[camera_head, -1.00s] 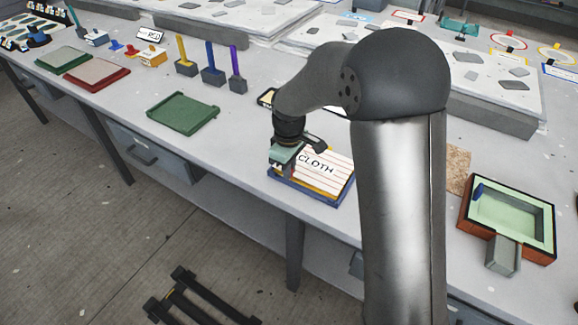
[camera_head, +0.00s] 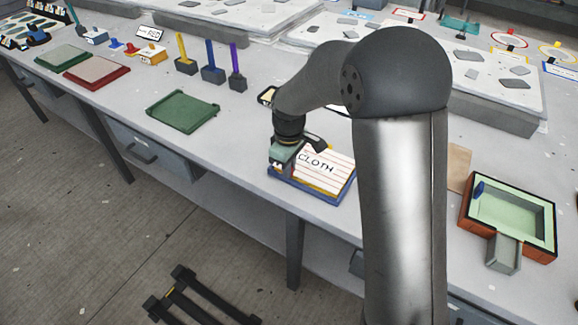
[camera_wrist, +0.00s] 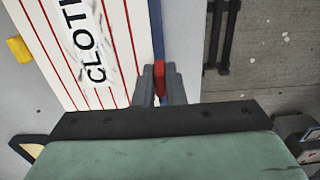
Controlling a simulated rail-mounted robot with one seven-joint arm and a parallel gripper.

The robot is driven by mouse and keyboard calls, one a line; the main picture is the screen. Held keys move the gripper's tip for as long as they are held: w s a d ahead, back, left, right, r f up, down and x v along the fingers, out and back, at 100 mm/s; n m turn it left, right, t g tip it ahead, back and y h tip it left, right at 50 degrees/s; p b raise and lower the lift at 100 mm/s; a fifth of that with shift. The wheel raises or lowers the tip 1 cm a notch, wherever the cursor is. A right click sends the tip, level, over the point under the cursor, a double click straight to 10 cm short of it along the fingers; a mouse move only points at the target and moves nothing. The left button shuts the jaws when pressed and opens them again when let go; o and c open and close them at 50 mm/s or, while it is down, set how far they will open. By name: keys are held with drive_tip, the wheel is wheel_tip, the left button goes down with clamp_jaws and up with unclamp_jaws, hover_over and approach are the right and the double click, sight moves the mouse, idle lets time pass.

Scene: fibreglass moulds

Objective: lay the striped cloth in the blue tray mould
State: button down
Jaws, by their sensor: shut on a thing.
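The striped cloth (camera_head: 333,167) is white with red lines and the word CLOTH. It lies on a blue-edged tray (camera_head: 311,202) near the table's front edge. My gripper (camera_head: 278,172) is low over the cloth's left end and hides part of it. In the wrist view my gripper (camera_wrist: 160,84) is shut on a small red piece (camera_wrist: 159,78) at the edge of the cloth (camera_wrist: 85,35), beside the blue edge (camera_wrist: 157,22). How the red piece joins the cloth is unclear. I see no other blue tray for certain; my arm hides some of the table.
A green tray (camera_head: 183,112) lies to the left, with clear table between. Farther left are a red-rimmed tray (camera_head: 97,73) and another green one (camera_head: 62,57). Upright coloured handles (camera_head: 211,62) stand behind. An orange-sided, green-lined mould (camera_head: 548,242) is at the right.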

drive_tip(key=shift+f, duration=0.15)
drive_tip(key=shift+f+b, duration=0.4)
drive_tip(key=shift+f, duration=0.1)
drive_tip(key=shift+f, duration=0.1)
drive_tip(key=c, duration=1.4)
unclamp_jaws()
wheel_tip(320, 180, up, 18)
drive_tip(key=shift+f, duration=0.25)
